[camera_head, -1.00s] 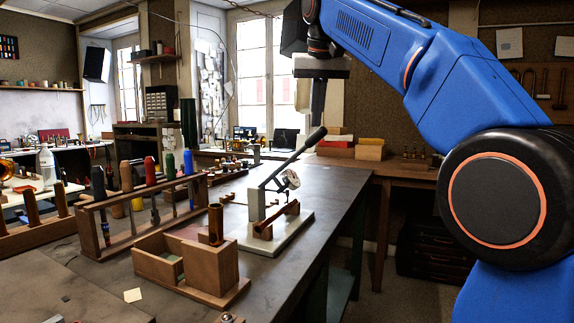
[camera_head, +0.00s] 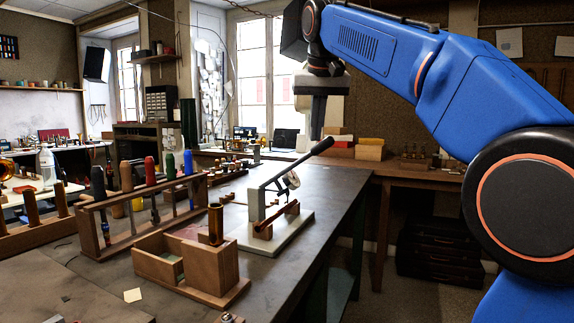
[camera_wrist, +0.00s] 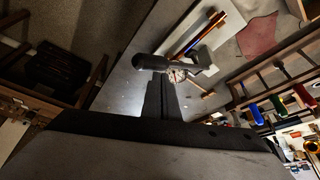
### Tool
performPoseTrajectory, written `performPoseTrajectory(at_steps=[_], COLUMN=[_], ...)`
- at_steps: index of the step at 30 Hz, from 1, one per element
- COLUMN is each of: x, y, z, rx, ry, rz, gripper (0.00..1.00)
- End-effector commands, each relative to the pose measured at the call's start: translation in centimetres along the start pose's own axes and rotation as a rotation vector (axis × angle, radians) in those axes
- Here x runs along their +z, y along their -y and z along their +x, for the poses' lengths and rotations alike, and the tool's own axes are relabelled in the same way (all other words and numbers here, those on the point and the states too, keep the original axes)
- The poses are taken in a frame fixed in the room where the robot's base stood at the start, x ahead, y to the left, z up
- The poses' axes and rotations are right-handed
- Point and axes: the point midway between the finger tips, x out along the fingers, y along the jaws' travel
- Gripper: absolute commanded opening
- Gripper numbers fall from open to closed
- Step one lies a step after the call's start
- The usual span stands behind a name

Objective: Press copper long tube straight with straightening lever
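The straightening lever (camera_head: 290,169) rises at an angle from its upright post on a white base (camera_head: 285,239), at the right of the workbench. Its dark handle also shows in the wrist view (camera_wrist: 148,61). A copper long tube (camera_head: 292,208) lies across the base under the lever; it shows as a copper bar in the wrist view (camera_wrist: 188,43). Whether it is bent is too small to tell. My gripper (camera_head: 316,135) points down at the upper end of the handle, fingers together with nothing between them. The fingertips overlap the handle in view and seem to touch it.
An open wooden box (camera_head: 166,262) with an upright copper tube (camera_head: 216,224) stands in front of the lever base. A wooden rack (camera_head: 115,237) of colored-handled tools stands to the left. The bench (camera_head: 335,190) is clear behind the lever.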

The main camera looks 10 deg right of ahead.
Motion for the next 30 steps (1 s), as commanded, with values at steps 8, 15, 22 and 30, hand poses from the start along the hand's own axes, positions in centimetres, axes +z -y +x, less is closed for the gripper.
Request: performPoseTrajectory(at_steps=[8,15,22,30], x=[0.1,0.3,1.2,1.9], y=[0.0,-0.2,-1.0,-1.6], z=[0.2,0.4,1.2,1.9], rx=[0.0,0.0,0.001,0.0], ry=[0.001,0.001,0.001,0.001], rz=[0.0,0.0,0.0,0.0], gripper=[0.0,0.0,0.0,0.0])
